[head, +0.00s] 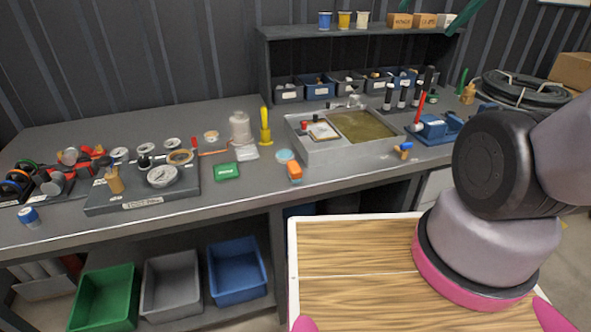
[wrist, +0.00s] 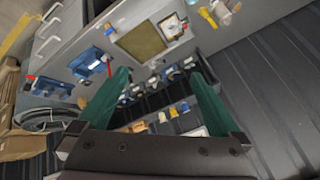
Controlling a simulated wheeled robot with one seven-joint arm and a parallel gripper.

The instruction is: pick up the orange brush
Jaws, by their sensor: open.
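A small orange block-like thing (head: 295,172), which looks like the orange brush, lies near the front edge of the grey workbench (head: 240,196). It sits just in front of a round light-blue lid (head: 285,156). I cannot surely pick it out in the wrist view. My gripper (wrist: 158,73) shows its two green fingers spread wide, with nothing held between them. It is high and well away from the orange thing, over the right side of the bench and facing the back shelf.
An orange and blue item (head: 403,150) lies farther right. The bench just in front of the orange thing is clear.

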